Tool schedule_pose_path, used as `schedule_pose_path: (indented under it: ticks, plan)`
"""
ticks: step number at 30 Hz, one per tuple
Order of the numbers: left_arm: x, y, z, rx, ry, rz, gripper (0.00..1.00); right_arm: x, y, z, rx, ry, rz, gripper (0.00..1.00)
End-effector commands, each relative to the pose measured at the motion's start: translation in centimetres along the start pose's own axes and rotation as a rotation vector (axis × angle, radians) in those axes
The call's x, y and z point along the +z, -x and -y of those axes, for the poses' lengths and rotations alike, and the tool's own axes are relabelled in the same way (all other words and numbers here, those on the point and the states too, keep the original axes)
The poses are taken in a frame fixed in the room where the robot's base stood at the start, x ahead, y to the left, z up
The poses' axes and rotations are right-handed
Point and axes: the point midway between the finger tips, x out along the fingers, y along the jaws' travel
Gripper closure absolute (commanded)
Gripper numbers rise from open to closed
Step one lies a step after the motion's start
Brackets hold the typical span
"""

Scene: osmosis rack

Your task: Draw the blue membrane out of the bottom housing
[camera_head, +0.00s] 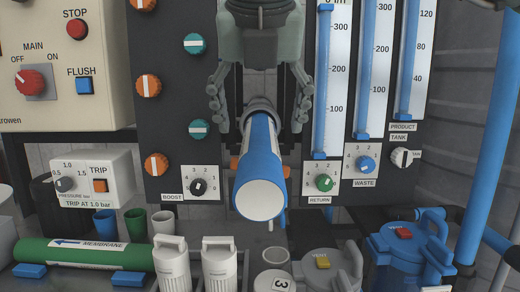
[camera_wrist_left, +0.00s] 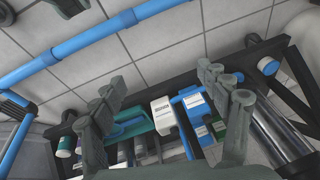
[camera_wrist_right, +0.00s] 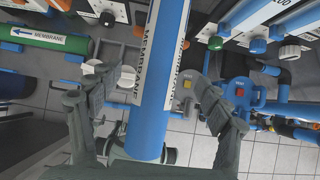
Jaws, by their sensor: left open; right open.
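The blue membrane (camera_head: 246,169) is a tube with a white label band and a white end disc, sticking out toward me in the middle of the head view. Its far end meets a grey collar (camera_head: 260,104), seemingly the housing's mouth; the rest of the housing is hidden. In the right wrist view the membrane (camera_wrist_right: 150,110) passes between the fingers, with a lettered label. My right gripper (camera_head: 259,112) is open, fingers pointing down on either side near the collar, apparently not closed on the tube. My left gripper (camera_wrist_left: 165,98) is open and empty, seen only in its wrist view.
A green membrane (camera_head: 125,257) lies on blue rests at lower left. White capped bottles (camera_head: 172,265), a grey lidded jug (camera_head: 330,268) and a blue lidded housing (camera_head: 410,255) stand below. Knob panels and flow gauges (camera_head: 330,85) flank the membrane. A blue pipe (camera_head: 488,130) rises at right.

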Motion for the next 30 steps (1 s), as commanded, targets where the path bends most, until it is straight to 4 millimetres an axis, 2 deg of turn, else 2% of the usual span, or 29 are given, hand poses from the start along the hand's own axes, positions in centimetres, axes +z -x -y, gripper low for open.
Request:
schedule_pose_path:
  ticks: [8, 10, 30]
  plan:
    - [-0.2, 0.3, 0.4, -0.01, -0.002, -0.003, 0.25, -0.1, -2.9, 0.0, 0.001, 0.0, -0.001, 0.22]
    - [-0.7, 1.6, 0.6, -0.015, -0.004, -0.015, 0.25, -0.2, -3.3, 0.0, 0.001, 0.0, -0.001, 0.22]
    - [-0.5, 7.7, 1.4, -0.048, 0.002, -0.034, 0.25, -0.1, -6.7, -0.1, 0.001, -0.001, 0.0, 0.22]
